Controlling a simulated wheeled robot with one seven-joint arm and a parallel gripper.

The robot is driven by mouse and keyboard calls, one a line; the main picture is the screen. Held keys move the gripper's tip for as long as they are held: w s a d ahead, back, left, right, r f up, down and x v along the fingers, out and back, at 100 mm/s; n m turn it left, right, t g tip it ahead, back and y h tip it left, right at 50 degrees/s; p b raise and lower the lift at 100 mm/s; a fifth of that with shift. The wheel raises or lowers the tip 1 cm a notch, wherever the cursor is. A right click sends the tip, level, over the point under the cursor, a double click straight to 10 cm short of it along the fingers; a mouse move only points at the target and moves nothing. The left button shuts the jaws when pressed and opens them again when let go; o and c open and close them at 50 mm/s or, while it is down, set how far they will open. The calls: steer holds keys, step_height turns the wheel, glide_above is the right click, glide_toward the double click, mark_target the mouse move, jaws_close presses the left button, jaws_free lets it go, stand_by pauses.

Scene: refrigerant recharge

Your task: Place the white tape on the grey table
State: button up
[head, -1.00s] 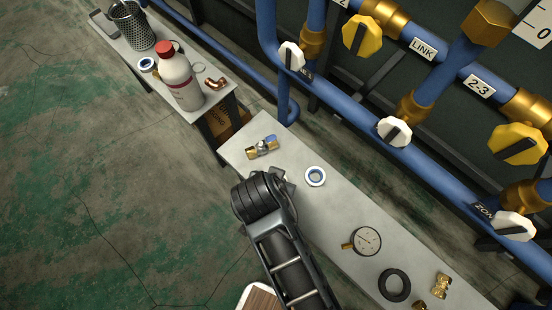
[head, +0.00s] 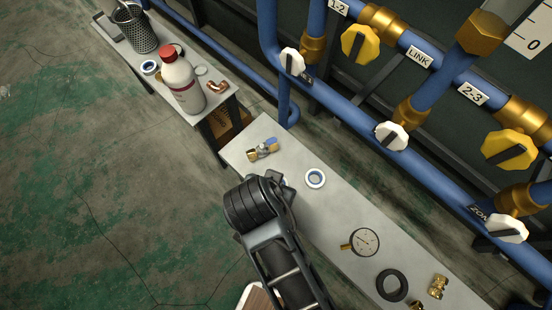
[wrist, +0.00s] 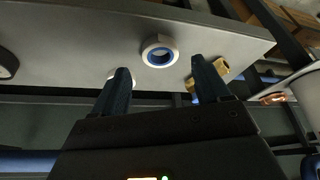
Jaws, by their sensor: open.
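A white tape roll with a blue core (wrist: 160,51) lies flat on the near grey table (wrist: 75,45), ahead of and between my fingertips in the wrist view. A second white roll (wrist: 111,76) is partly hidden behind the left finger; it appears to be the white and blue ring (head: 315,179) near the table's far edge in the head view. My gripper (wrist: 160,66) is open, with nothing between its fingers. In the head view my wrist hides most of the gripper and part of the table.
A brass and blue valve (head: 262,150), a gauge (head: 364,242), a black ring (head: 392,285) and brass fittings (head: 438,287) are on the near table. The other table (head: 215,98) holds a red-capped bottle (head: 181,82), a mesh cup (head: 135,28) and another blue-white ring (head: 149,67). Blue pipes (head: 350,115) run behind.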

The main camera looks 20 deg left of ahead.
steer(key=p+v, duration=0.1)
steer(key=v, duration=0.6)
steer(key=shift+r+p, duration=0.35)
steer(key=shift+s, duration=0.1)
steer(key=s+d+t+y, duration=0.3)
steer(key=s+d, duration=0.1)
steer(key=d, duration=1.3)
steer(key=s+d+r+t+h, duration=0.1)
steer(key=s+d+r+t, duration=0.1)
steer(key=r, duration=0.4)
steer(key=s+d+r+t+h, duration=0.1)
steer(key=s+d+r+t, duration=0.2)
steer(key=s+d+r, duration=0.2)
steer(key=s+d+r+t+h, duration=0.1)
steer(key=s+d+r+t, duration=0.1)
steer(key=s+d+r, duration=0.2)
step_height(320, 180, up, 4)
steer(key=shift+d+m, duration=0.3)
steer(key=shift+d, duration=0.85)
